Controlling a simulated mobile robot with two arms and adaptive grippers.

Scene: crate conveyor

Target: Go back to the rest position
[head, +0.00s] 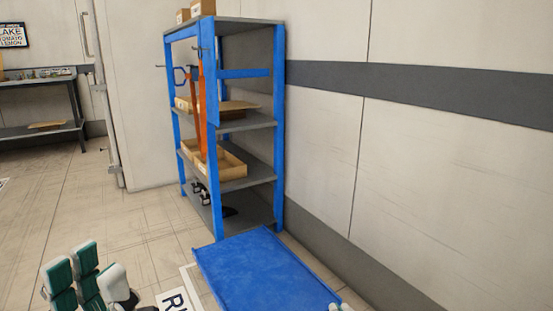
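My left gripper (73,278) shows at the bottom left of the head view, with dark green pads and pale parts, over the floor. Its lower part is cut off by the picture edge. I see no object held in it, but how far its fingers are apart is unclear. Only a small pale tip, likely of my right gripper (340,307), shows at the bottom edge by the blue surface. The rest of it is out of the picture.
A blue-framed shelf (279,130) with cardboard trays (232,166) and hanging orange straps (202,110) stands against the wall. A flat blue surface (265,270) lies in front of it. A grey table (38,131) stands far left. The floor (110,215) between is clear.

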